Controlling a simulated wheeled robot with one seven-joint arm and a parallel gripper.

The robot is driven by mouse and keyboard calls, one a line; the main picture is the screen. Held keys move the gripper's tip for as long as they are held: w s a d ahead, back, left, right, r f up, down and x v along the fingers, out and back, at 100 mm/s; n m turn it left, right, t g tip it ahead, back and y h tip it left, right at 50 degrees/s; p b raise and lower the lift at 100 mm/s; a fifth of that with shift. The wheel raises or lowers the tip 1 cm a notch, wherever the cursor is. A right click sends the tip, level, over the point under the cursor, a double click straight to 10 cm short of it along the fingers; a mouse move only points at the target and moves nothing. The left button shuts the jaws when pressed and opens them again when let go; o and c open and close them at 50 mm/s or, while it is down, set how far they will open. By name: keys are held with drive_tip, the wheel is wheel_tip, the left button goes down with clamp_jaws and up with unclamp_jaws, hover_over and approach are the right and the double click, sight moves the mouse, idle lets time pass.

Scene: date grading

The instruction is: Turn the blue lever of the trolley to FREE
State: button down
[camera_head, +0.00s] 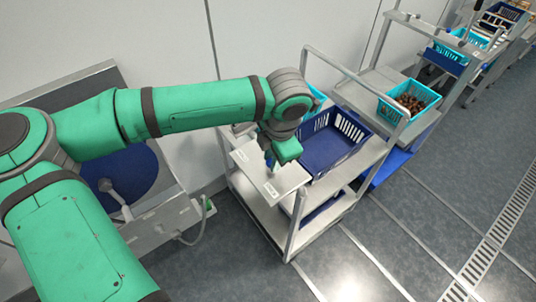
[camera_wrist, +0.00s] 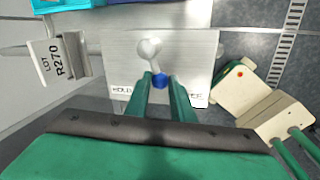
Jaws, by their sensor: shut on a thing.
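The trolley (camera_head: 285,190) stands below my gripper, with a pale metal top plate (camera_wrist: 115,50). On the plate a lever has a round grey pivot (camera_wrist: 150,47) and a blue end (camera_wrist: 159,80). My gripper (camera_wrist: 160,82) is shut on the blue end, one finger on each side. The lever points toward the plate's near edge, slightly right of straight, between the word HOLD (camera_wrist: 122,90) at left and the partly hidden word FREE (camera_wrist: 197,97) at right. In the head view my gripper (camera_head: 271,165) hides most of the lever.
A dark blue crate (camera_head: 330,150) sits on the trolley beside the plate. A lot sign reading R270 (camera_wrist: 55,60) stands left of the plate in the wrist view. More trolleys with teal crates (camera_head: 410,103) stand behind at right. The floor at right is clear.

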drive_tip(key=n, duration=0.1)
drive_tip(key=d+n, duration=0.1)
drive_tip(key=shift+s+d+n, duration=0.15)
drive_tip(key=shift+s+n, duration=0.1)
drive_tip(key=shift+n, duration=0.05)
drive_tip(key=shift+d+n+g+y, duration=0.2)
drive_tip(key=shift+d+n, duration=0.2)
drive_tip(key=shift+n, duration=0.45)
drive_tip(key=shift+d+n+g+y, duration=0.2)
drive_tip(key=shift+d+n, duration=0.15)
drive_tip(key=shift+n, duration=0.5)
drive_tip(key=shift+d, duration=0.1)
drive_tip(key=c, duration=1.5)
unclamp_jaws()
drive_tip(key=shift+c, duration=0.2)
wheel_tip(320, 180, up, 11)
drive_tip(key=s+d, duration=0.1)
drive_tip(key=shift+d+f, duration=0.2)
drive_tip(key=shift+d, duration=0.15)
drive_tip(key=shift+s, duration=0.1)
